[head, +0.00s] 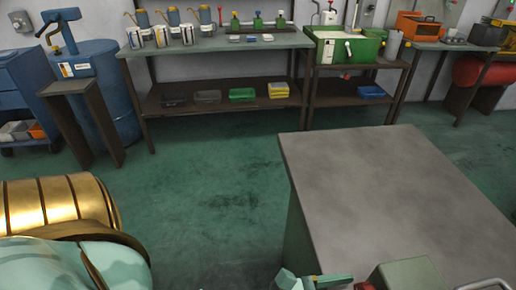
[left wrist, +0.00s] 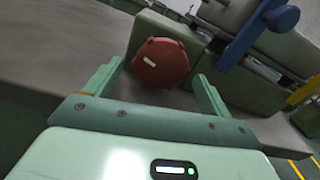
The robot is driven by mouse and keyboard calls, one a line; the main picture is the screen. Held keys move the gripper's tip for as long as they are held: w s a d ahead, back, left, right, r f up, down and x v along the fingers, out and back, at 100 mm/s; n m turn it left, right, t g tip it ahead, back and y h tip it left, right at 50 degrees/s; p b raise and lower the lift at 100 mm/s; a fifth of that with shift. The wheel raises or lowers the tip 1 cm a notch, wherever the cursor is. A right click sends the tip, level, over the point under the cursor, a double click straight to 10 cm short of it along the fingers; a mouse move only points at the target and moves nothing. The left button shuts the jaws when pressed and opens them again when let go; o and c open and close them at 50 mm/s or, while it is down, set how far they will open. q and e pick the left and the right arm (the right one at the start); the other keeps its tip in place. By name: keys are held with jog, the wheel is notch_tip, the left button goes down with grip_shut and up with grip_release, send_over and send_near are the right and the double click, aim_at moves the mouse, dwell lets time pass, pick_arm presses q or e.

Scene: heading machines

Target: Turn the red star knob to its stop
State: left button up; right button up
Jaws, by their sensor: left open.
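The red star knob (left wrist: 160,63) shows in the left wrist view, a lobed red disc with a pale mark on its face. It sits at the side of a grey-green machine block (left wrist: 160,28). My left gripper (left wrist: 160,74) is open, with one green finger on each side of the knob in the picture. I cannot tell whether the fingers touch it. In the head view, my left gripper (head: 309,282) shows only partly at the bottom edge, beside the machine's grey-green housing (head: 408,275). The knob is mostly out of that view. My right gripper is not in view.
The machine stands on a grey-topped bench (head: 375,180). A blue lever (left wrist: 262,32) rises close to the knob's right in the wrist view. A metal handle (head: 485,284) lies right of the housing. Green floor (head: 215,200) is open before the back workbench (head: 215,42).

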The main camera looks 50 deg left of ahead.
pick_arm(q)
jog(key=b+v, duration=0.4)
jog(key=v, duration=1.2)
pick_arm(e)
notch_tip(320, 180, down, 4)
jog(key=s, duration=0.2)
pick_arm(q)
jog(key=s+a+f+m+g+y+p, duration=0.1)
jog(key=a+f+m+g+y+p, duration=0.1)
jog(key=f+m, duration=0.8)
jog(key=s+a+f+m+g+y+p, duration=0.1)
jog(key=a+f+m, duration=0.4)
jog(key=f+m, duration=0.6)
notch_tip(320, 180, down, 4)
jog(key=g+y+p, duration=0.1)
jog(key=g+p, duration=0.1)
jog(key=shift+s+a+p, duration=0.3)
jog(key=shift+p, duration=0.1)
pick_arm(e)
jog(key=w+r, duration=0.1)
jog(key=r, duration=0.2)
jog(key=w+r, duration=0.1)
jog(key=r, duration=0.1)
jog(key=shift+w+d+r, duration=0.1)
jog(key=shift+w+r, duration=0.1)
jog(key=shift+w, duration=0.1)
pick_arm(q)
jog(key=shift+r, duration=0.1)
